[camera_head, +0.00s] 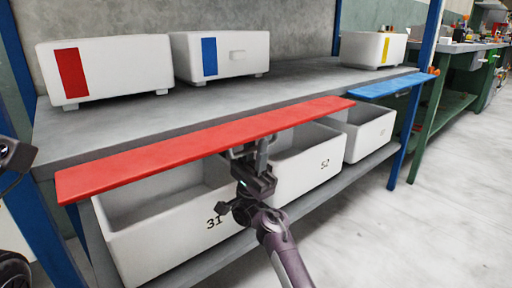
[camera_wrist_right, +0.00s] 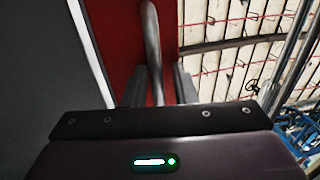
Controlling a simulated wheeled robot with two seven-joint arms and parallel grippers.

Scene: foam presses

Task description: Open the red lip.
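The red lip (camera_head: 190,147) is a long flat red panel along the front edge of the shelf, jutting out above the white bins. My right gripper (camera_head: 250,150) is just under its front edge, near the middle. In the right wrist view, a grey bar handle (camera_wrist_right: 152,45) runs along the red lip (camera_wrist_right: 115,35) and comes between the fingers of my right gripper (camera_wrist_right: 160,85). A gap shows between the bar and the right finger, so it looks open around the bar. My left gripper is not clearly visible; only a dark arm part shows at the left edge.
Below are white bins marked 31 (camera_head: 150,245) and 52 (camera_head: 310,170). On the shelf (camera_head: 110,128) stand white boxes with red (camera_head: 125,60), blue (camera_head: 245,48) and yellow (camera_head: 355,47) marks. A blue lip (camera_head: 385,86) juts out further right. Blue posts (camera_head: 425,60) flank the rack; floor is clear at right.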

